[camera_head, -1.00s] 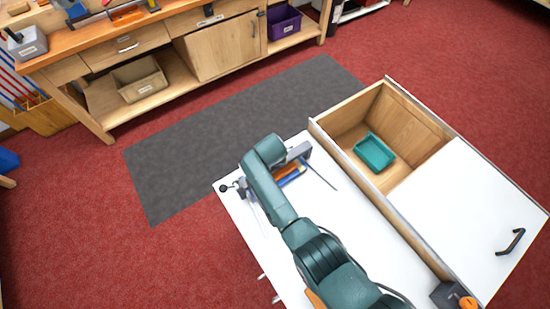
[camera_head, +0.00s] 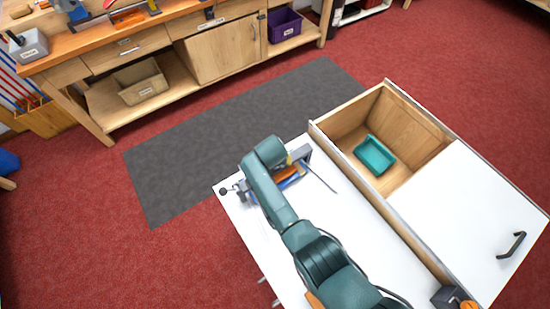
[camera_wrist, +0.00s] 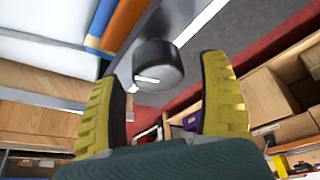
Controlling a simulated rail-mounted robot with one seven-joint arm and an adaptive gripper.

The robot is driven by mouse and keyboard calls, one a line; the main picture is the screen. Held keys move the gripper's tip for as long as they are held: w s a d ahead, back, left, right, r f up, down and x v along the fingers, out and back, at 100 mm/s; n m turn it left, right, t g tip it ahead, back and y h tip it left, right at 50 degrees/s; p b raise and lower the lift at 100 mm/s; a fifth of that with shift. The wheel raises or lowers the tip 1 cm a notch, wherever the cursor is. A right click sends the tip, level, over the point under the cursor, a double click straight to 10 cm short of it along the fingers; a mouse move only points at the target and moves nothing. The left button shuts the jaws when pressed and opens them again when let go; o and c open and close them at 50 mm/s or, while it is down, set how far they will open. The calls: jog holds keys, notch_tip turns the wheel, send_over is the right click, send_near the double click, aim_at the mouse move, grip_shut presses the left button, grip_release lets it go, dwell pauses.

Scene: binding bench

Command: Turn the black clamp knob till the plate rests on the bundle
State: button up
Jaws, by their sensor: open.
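The black clamp knob (camera_wrist: 158,66) shows in the wrist view as a short round cylinder with a white mark on its face. My gripper (camera_wrist: 161,74) is open, its yellow fingers on either side of the knob with visible gaps. The bundle (camera_wrist: 112,28), blue and orange, lies left of the knob beside a grey metal part of the clamp. I cannot tell whether the plate touches the bundle.
The white bench top (camera_head: 345,210) carries the clamp near its far edge. A thin rod (camera_head: 319,177) lies to the right. Beyond is an open wooden compartment with a teal tray (camera_head: 374,155). A black ball end (camera_head: 223,191) sticks out at the left corner.

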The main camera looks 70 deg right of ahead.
jog(key=v, duration=1.2)
